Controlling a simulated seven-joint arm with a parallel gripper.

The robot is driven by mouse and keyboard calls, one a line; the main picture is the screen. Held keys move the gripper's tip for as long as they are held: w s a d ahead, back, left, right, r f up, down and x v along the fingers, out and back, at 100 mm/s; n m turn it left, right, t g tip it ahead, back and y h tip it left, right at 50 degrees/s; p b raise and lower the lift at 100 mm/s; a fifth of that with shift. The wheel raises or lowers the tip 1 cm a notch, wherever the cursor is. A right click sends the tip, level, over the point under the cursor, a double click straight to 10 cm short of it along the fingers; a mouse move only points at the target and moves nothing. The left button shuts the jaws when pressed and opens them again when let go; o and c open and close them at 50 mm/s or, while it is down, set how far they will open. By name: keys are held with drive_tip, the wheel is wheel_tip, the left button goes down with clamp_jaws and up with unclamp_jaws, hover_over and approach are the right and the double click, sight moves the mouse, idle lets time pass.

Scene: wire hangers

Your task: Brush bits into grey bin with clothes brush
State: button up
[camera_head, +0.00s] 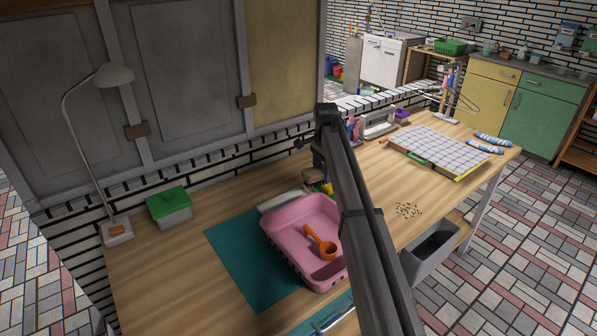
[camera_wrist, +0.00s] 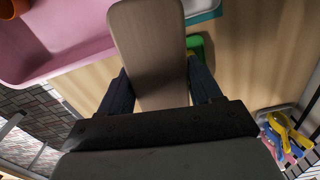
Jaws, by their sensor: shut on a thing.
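My gripper (camera_wrist: 160,95) is shut on the clothes brush (camera_wrist: 150,45), whose flat wooden back sticks out between the dark fingers in the wrist view. In the head view the brush (camera_head: 313,175) shows small and brown behind the pink tray, with my arm partly covering the gripper. Its bristles cannot be made out. The bits (camera_head: 407,210) lie in a small loose patch on the bare wooden table, right of my arm. The grey bin (camera_head: 432,252) is at the table's front edge, below and right of the bits, partly hidden by my arm.
A pink tray (camera_head: 285,235) with an orange scoop (camera_head: 320,243) is on a teal mat (camera_head: 235,255). A gridded board (camera_head: 440,150) lies on the right. Yellow and blue clips (camera_wrist: 287,130) show at the wrist view's lower right. Table around the bits is clear.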

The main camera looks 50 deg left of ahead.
drive_tip(key=w+d+f, duration=0.2)
drive_tip(key=w+d, duration=0.4)
drive_tip(key=w, duration=0.4)
drive_tip(key=w+d+f+n, duration=0.1)
drive_tip(key=w+d, duration=0.6)
drive_tip(key=w, duration=0.4)
drive_tip(key=shift+w+f, duration=0.3)
drive_tip(key=shift+f, duration=0.1)
drive_tip(key=shift+n, duration=0.3)
drive_tip(key=shift+f, duration=0.1)
drive_tip(key=shift+f, duration=2.95)
drive_tip(key=d, duration=1.9)
wheel_tip(320, 180, up, 6)
drive_tip(key=shift+d, duration=0.35)
